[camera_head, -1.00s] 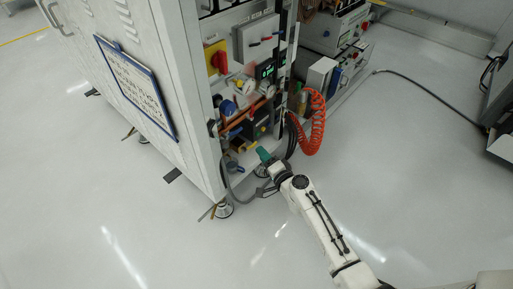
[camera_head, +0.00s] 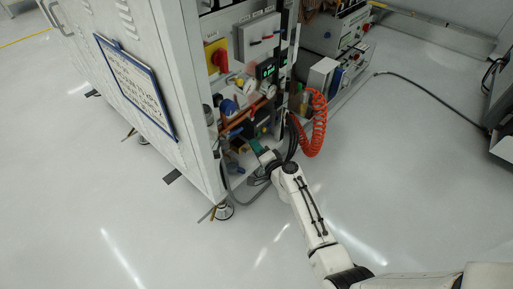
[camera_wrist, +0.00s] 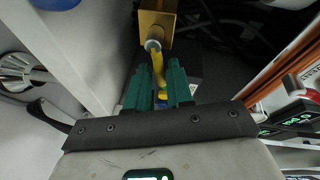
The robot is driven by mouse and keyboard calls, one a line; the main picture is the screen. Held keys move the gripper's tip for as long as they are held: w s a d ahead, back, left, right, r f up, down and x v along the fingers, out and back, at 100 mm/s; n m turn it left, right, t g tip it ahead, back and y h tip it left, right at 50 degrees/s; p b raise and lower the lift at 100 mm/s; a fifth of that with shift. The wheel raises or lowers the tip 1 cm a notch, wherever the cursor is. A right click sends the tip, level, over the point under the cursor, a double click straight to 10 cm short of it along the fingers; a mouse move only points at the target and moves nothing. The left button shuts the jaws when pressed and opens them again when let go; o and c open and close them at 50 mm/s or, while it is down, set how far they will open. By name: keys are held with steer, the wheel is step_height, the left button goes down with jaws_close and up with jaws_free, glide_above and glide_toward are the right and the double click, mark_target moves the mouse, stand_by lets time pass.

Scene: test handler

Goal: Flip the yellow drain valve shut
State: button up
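The yellow drain valve's lever (camera_wrist: 159,68) shows in the wrist view, running from a silver stem on a brass-coloured block (camera_wrist: 155,24) down towards my gripper (camera_wrist: 161,90). My gripper's green fingers stand apart on either side of the lever's lower end. A small gap seems to remain around the lever; I cannot tell whether either finger touches it. In the head view my gripper (camera_head: 257,147) is at the low front opening of the cabinet, and the lever cannot be clearly made out there.
The cabinet (camera_head: 150,110) has a side panel beside my gripper and a levelling foot (camera_head: 223,211) below. An orange coiled hose (camera_head: 318,125) hangs to the right. A grey hose (camera_head: 240,192) loops near my wrist. Open floor lies in front and to the right.

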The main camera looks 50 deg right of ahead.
jaws_close()
steer(key=shift+d+f+m+g+y+p, duration=0.15)
steer(key=shift+f+m+y+p, duration=0.1)
steer(key=shift+m+p, duration=0.35)
steer(key=shift+a+f+m+g+y+p, duration=0.1)
steer(key=shift+f+m+g+y+p, duration=0.1)
steer(key=shift+m+p, duration=0.4)
steer(key=shift+o, duration=1.8)
jaws_free()
